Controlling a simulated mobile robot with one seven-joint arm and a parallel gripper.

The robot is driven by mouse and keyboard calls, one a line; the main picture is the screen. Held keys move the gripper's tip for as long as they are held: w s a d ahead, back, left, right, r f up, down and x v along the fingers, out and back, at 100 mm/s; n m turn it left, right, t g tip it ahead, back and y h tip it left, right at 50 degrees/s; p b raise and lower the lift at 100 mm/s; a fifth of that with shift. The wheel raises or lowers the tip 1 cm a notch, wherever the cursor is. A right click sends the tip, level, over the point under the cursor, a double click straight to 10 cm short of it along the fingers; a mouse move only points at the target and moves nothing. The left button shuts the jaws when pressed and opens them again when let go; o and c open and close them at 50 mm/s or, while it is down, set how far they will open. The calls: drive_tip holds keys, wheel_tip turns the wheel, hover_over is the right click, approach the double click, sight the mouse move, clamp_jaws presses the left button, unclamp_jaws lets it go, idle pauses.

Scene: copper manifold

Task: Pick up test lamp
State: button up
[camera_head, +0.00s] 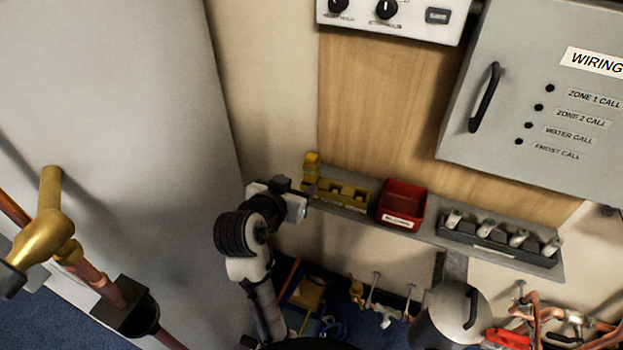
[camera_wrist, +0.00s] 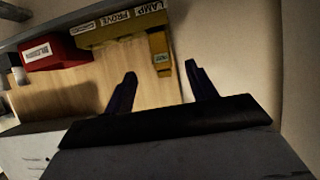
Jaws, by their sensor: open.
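A yellow upright piece, apparently the test lamp (camera_head: 311,166), stands at the left end of the wall shelf. It joins or touches a yellow holder (camera_head: 343,191); I cannot tell which. In the wrist view, which looks upside down, the yellow piece (camera_wrist: 160,48) has a small label and hangs down beside the holder (camera_wrist: 112,32), marked "LAMP" and "PROVE". My gripper (camera_wrist: 160,70) is open and empty, with its two dark fingers apart and the yellow piece ahead of the gap. In the head view my gripper (camera_head: 304,201) is at the shelf's left end, its fingers mostly hidden.
A red bin (camera_head: 402,204) and a dark rack with several pale cylinders (camera_head: 498,245) share the shelf (camera_head: 438,232). A grey wiring cabinet (camera_head: 540,100) is above right. A large pale panel (camera_head: 120,90) stands left of my arm. Copper pipes (camera_head: 545,320) are lower right.

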sight(309, 170)
drive_tip(key=x, duration=0.3)
drive_tip(key=shift+w+d, duration=0.15)
drive_tip(key=shift+w, duration=0.15)
drive_tip(key=p+x, duration=0.1)
drive_tip(key=x, duration=0.1)
drive_tip(key=r+x, duration=0.1)
drive_tip(key=x, duration=0.1)
drive_tip(key=shift+w+d+f+p, duration=0.2)
drive_tip(key=shift+w+p, duration=0.15)
drive_tip(key=shift+w, duration=0.15)
drive_tip(key=shift+w+f, duration=0.2)
drive_tip(key=shift+w, duration=0.1)
drive_tip(key=shift+c, duration=0.2)
drive_tip(key=c, duration=1.1)
wheel_tip(309, 170, up, 20)
